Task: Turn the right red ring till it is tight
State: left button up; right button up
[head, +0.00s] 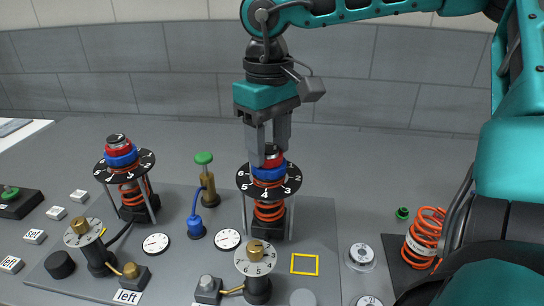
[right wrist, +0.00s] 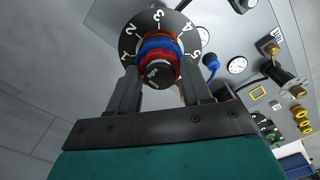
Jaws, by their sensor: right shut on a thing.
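The right red ring (head: 274,159) sits on top of the right spring post, just above a blue ring (head: 268,173) and a black numbered dial (head: 267,191). My right gripper (head: 268,158) points straight down over this post. Its two fingers are shut on the red ring, one on each side. The right wrist view shows the fingers (right wrist: 160,70) beside the red ring (right wrist: 172,57), with the blue ring (right wrist: 155,45) and the dial's numbers behind. The fingers partly hide the red ring in the head view. My left gripper is not in view.
A similar left post (head: 132,200) has its own red ring (head: 119,146) and blue ring (head: 121,158). Brass-topped knobs (head: 256,252), a green-capped valve (head: 205,160) and flat gauges (head: 228,239) stand on the panel nearby. An orange spring (head: 424,232) stands at the right.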

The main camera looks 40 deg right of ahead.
jog(key=m+b, duration=0.1)
jog(key=m, duration=0.4)
jog(key=shift+m+b, duration=0.3)
jog(key=shift+b, duration=0.05)
jog(key=m+b, duration=0.1)
jog(key=m, duration=0.5)
jog(key=shift+b, duration=0.3)
jog(key=o, duration=0.8)
jog(key=shift+r, duration=0.1)
notch_tip(320, 180, up, 7)
jog(key=p, duration=0.6)
